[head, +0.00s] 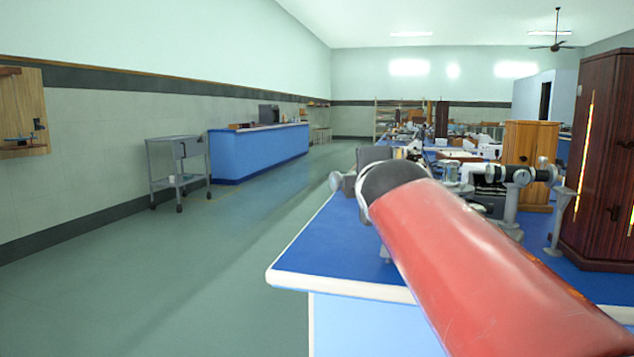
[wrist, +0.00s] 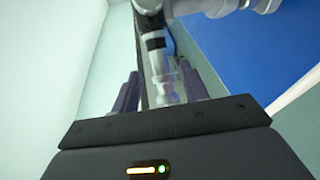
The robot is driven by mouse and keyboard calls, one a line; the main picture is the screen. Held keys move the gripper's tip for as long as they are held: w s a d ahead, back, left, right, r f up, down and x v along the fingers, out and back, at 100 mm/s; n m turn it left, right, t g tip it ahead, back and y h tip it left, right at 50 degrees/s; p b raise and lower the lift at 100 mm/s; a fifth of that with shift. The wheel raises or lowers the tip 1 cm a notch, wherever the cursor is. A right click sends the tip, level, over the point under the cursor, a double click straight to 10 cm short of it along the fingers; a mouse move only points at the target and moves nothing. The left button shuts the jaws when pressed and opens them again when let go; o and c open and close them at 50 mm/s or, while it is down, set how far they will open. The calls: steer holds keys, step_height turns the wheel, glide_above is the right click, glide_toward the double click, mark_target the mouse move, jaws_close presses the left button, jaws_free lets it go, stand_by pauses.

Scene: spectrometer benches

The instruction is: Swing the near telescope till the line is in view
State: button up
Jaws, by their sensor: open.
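On the blue bench in the head view, a spectrometer's dark horizontal tube (head: 490,173) with silver fittings stands on grey pillars, partly hidden by my red arm. I cannot tell whether this tube is the near telescope. My gripper is hidden in the head view. In the wrist view my gripper (wrist: 160,88) is open, its two dark fingers apart. A pale metal cylinder with a black band (wrist: 161,75) shows between them; contact cannot be told. A grey metal part (wrist: 210,6) crosses above it. No spectral line is visible.
The blue bench (head: 318,243) has a pale rounded edge near my arm. A dark wooden cabinet (head: 600,160) and a lighter wooden box (head: 530,150) stand at the right.

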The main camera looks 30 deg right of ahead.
steer(key=v, duration=0.3)
stand_by(0.5)
steer(key=a+f+m+g+y, duration=0.2)
steer(key=a+f+m+y, duration=0.3)
steer(key=a+f, duration=0.75)
steer(key=s+a+f+m+g+y, duration=0.1)
steer(key=s+a+f+m+g, duration=0.1)
steer(key=f, duration=0.4)
steer(key=s+a+f+m+g+y+p, duration=0.1)
steer(key=s+a+f+m+g+y, duration=0.1)
steer(key=s+a+f, duration=0.2)
steer(key=s+a+f+m+g+y, duration=0.1)
steer(key=s+a+f+m, duration=0.1)
steer(key=a+f, duration=0.4)
step_height(320, 180, down, 2)
steer(key=shift+s+f+m+g+p, duration=0.2)
steer(key=shift+s+m+g+p, duration=0.15)
steer(key=shift+s, duration=0.55)
